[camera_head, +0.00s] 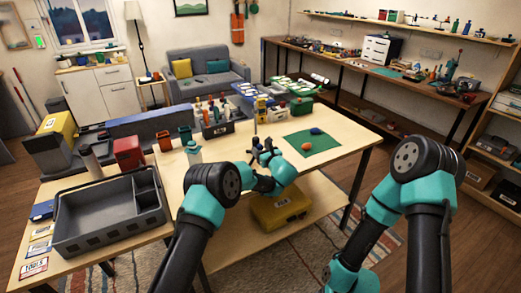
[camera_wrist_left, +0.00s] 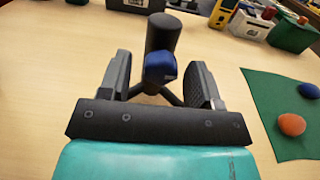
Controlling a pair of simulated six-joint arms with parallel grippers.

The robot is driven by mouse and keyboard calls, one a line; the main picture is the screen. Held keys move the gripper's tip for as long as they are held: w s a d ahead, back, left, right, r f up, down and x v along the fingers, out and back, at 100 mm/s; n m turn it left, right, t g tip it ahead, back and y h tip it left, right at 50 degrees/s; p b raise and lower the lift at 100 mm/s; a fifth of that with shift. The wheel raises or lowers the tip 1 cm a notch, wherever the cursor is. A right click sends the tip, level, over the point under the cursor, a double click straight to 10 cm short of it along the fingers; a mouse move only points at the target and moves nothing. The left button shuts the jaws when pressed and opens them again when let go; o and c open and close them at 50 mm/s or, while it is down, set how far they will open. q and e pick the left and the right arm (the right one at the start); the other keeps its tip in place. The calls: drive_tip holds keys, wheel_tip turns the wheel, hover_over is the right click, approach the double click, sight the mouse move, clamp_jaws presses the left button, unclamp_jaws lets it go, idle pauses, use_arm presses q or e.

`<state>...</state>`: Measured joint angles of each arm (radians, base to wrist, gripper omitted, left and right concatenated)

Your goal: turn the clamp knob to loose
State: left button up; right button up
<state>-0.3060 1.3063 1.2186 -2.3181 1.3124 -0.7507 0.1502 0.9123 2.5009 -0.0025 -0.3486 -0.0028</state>
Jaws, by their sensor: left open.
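The blue clamp knob (camera_wrist_left: 160,67) sits on the front of a black upright cylinder (camera_wrist_left: 164,32) with splayed dark legs, standing on the wooden table. My left gripper (camera_wrist_left: 158,72) is open, with one finger on each side of the knob. Gaps show between the knob and both fingers, so it is not gripped. In the head view my left gripper (camera_head: 263,152) is over the table's near part, and the knob is too small to make out there. My right arm (camera_head: 385,205) is at the right, with its gripper out of view.
A green mat (camera_head: 312,150) with a blue ball (camera_head: 315,131) and an orange ball (camera_head: 306,146) lies right of my left gripper. Bins and a yellow device (camera_head: 261,106) stand behind. A grey tray (camera_head: 75,240) is at left. The tabletop around the stand is clear.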

use_arm(q)
drive_tip(key=shift+w+a, duration=0.2)
drive_tip(key=shift+w, duration=0.15)
drive_tip(key=c, duration=0.9)
